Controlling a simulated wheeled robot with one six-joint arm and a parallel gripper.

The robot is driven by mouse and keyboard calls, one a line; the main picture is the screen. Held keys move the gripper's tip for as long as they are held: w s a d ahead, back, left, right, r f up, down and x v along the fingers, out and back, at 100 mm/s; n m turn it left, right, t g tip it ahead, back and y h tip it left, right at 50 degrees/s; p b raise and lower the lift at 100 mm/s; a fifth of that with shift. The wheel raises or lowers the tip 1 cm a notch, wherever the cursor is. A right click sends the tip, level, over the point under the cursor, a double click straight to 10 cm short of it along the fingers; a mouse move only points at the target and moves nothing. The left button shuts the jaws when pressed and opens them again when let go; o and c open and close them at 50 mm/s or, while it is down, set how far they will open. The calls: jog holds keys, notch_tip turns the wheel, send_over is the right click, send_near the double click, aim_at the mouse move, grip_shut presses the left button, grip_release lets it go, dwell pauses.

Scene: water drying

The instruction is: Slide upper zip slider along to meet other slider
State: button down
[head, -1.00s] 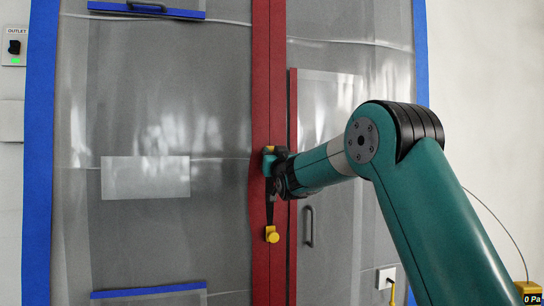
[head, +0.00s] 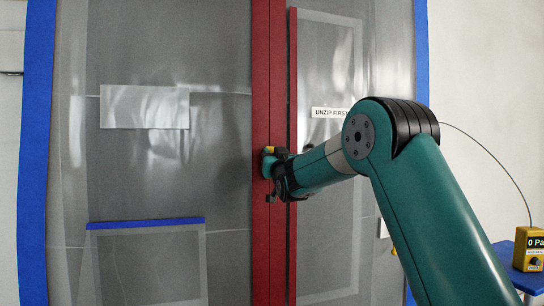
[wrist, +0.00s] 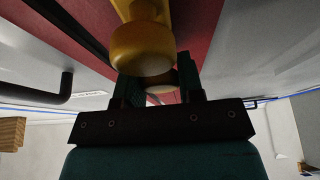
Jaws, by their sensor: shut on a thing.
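The red zip band (head: 262,60) runs top to bottom down the grey plastic sheet. My gripper (head: 269,166) is at this band, shut on the upper zip slider (head: 270,149), whose yellow top shows just above the fingers. In the wrist view my gripper (wrist: 160,88) has its fingers around a dim yellowish knob (wrist: 162,80), the upper slider. A larger yellow knob, the lower slider (wrist: 143,48), is close in front of the fingers and partly covers them. The two sliders look very close; I cannot tell whether they touch. The lower slider is hidden or indistinct in the head view.
A second red strip (head: 293,60) runs beside the zip. A label reading "UNZIP FIRST" (head: 331,112) is to its right. A dark handle (wrist: 50,92) shows at left in the wrist view. A yellow meter (head: 528,250) stands on a blue table at right.

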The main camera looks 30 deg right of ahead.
jog(key=c, duration=0.7)
grip_release()
jog(key=shift+c, duration=0.2)
jog(key=b+v, duration=0.3)
jog(key=v, duration=1.4)
jog(key=shift+s, duration=0.2)
jog(key=shift+a, duration=0.1)
